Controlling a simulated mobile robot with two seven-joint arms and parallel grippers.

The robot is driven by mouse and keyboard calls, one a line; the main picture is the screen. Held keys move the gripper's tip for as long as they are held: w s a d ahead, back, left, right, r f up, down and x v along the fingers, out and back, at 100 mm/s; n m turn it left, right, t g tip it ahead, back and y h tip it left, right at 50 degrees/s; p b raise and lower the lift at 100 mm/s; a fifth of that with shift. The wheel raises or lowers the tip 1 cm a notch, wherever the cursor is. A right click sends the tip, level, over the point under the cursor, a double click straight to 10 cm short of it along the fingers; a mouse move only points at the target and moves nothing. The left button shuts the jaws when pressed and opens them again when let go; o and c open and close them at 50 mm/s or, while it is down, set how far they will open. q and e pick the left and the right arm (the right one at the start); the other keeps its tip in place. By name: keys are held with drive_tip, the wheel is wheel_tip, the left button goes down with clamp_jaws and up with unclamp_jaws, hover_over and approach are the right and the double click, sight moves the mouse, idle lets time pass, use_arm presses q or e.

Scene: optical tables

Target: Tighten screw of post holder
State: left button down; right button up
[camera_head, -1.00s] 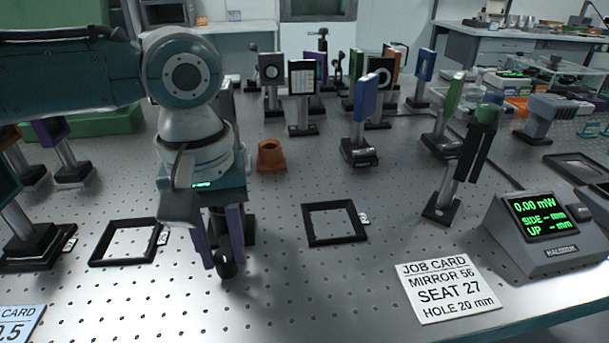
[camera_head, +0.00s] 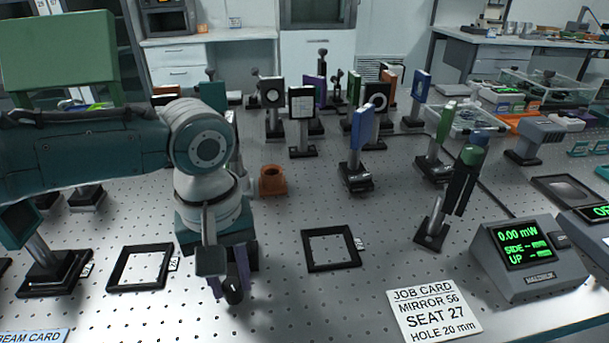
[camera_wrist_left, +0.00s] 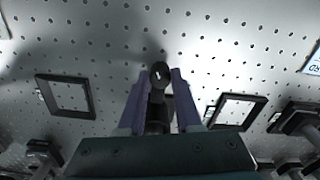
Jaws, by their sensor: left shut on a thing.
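My left gripper (camera_head: 231,284) points down at the optical table left of centre. Its two purple fingers are shut on a black screw (camera_head: 233,291) with a round head. The left wrist view shows this screw head (camera_wrist_left: 160,73) between the fingertips (camera_wrist_left: 160,84). The dark post holder (camera_wrist_left: 156,118) shows behind it between the fingers and is largely hidden by the gripper. My right gripper is in neither view.
Flat black square frames lie left (camera_head: 141,250) and right (camera_head: 331,230) of my left gripper. An orange holder (camera_head: 272,181) stands behind it. Posts with mounted optics crowd the back. A job card (camera_head: 433,310) and a power meter (camera_head: 527,262) are at front right.

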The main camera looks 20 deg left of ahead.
sight(231, 284)
use_arm(q)
drive_tip(key=c, duration=0.6)
unclamp_jaws()
wheel_tip(231, 284, up, 10)
drive_tip(key=p, duration=0.2)
